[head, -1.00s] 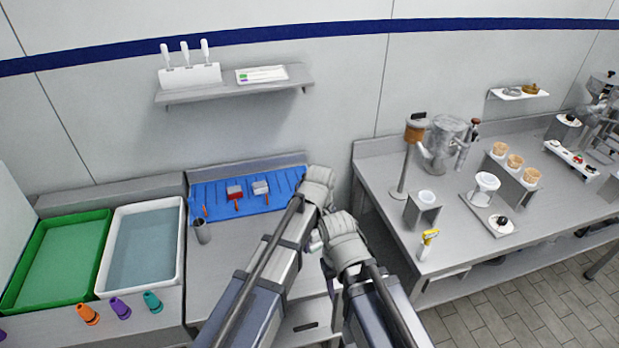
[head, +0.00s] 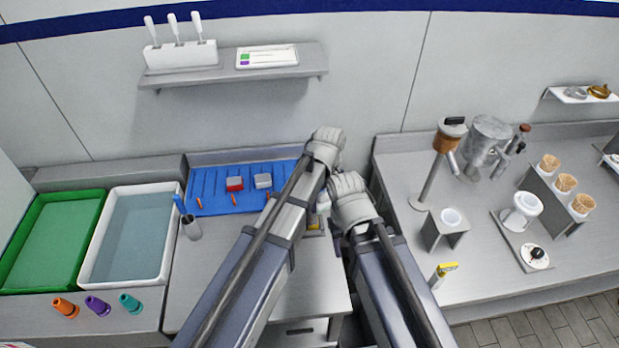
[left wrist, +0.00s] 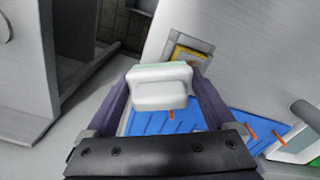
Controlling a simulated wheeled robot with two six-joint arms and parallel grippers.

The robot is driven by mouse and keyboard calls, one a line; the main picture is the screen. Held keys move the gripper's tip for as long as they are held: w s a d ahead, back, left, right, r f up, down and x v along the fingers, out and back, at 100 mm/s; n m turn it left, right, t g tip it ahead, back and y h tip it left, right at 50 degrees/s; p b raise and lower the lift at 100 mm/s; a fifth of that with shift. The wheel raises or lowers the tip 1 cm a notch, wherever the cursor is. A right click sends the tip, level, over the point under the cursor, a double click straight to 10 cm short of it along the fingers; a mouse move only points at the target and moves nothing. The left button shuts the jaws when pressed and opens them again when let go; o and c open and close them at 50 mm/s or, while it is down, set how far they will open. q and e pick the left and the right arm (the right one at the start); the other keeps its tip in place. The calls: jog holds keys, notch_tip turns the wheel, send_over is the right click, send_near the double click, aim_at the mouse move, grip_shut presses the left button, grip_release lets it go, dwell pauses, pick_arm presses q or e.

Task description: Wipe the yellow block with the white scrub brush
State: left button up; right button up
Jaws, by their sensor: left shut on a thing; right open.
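My left gripper (left wrist: 160,88) is shut on the white scrub brush (left wrist: 160,92), which fills the space between its dark fingers in the left wrist view. A strip of pale green shows along the brush's far edge. The yellow block (left wrist: 190,53) lies just beyond the brush, partly hidden by it, in a grey surround. In the head view the block (head: 314,226) shows between my arms, largely covered. My left gripper (head: 323,192) is near it, over the counter. My right gripper (head: 350,212) is open, close beside the left one; its fingertips are mostly hidden by its wrist.
A blue mat (head: 215,186) with red and grey brushes lies at the counter's back. Left are a grey cup (head: 191,228), a white water basin (head: 96,268) and a green tray (head: 14,262). A right-hand counter (head: 400,262) holds coffee gear. The counter's middle is clear.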

pick_arm(q)
jog(key=a+r+m+p, duration=0.3)
jog(key=a+m, duration=0.2)
jog(key=shift+r+m, duration=0.3)
jog(key=shift+m, duration=0.1)
jog(key=shift+f, duration=0.1)
